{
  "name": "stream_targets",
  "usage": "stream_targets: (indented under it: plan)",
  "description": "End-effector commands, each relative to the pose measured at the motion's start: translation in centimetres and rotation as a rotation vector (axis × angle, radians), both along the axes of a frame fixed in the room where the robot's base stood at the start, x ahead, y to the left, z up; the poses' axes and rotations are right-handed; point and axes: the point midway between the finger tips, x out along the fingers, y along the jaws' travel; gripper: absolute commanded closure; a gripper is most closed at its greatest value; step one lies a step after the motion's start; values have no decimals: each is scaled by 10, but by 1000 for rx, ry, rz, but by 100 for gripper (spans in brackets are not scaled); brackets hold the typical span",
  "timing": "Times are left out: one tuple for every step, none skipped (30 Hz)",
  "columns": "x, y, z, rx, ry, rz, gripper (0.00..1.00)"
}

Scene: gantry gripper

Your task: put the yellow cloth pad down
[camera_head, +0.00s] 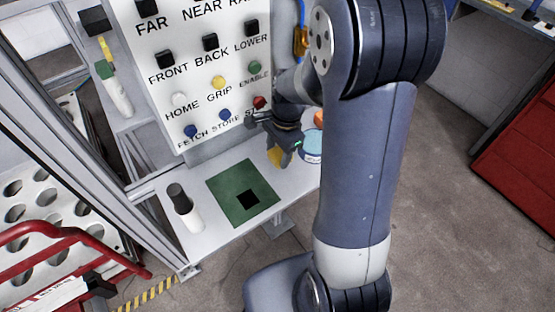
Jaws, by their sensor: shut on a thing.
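The yellow cloth pad (274,157) shows as a small yellow patch at the lower end of my gripper (281,155). My gripper is shut on it, over the right part of the white shelf (218,228), below the button panel. Most of the pad is hidden by the gripper. I cannot tell whether the pad touches the shelf.
A green mat (230,188) with a black square lies left of my gripper. A blue-topped round container (313,142) is close on the right. The button panel (190,60) rises behind.

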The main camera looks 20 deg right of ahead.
Motion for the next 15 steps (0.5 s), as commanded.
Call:
stream_targets:
  plan:
    - [0, 0, -5, 1, 1, 0, 87]
    - [0, 0, -7, 1, 1, 1, 87]
    - [0, 0, -10, 1, 0, 1, 87]
    - [0, 0, -13, 1, 0, 1, 87]
    - [0, 0, -17, 0, 2, 0, 87]
    - [-1, 0, -22, 1, 3, 1, 87]
    - [-1, 0, -27, 1, 3, 1, 87]
    - [-1, 0, -31, 1, 4, 1, 87]
    - [0, 0, -36, 0, 2, 1, 87]
    - [0, 0, -39, 0, 3, 1, 87]
    - [0, 0, -42, 0, 2, 2, 87]
    - [0, 0, -45, 0, 1, 2, 87]
    - [0, 0, -46, 0, 0, 2, 87]
    - [0, 0, -47, 0, 0, 2, 87]
    - [0, 0, -47, -1, -2, 3, 87]
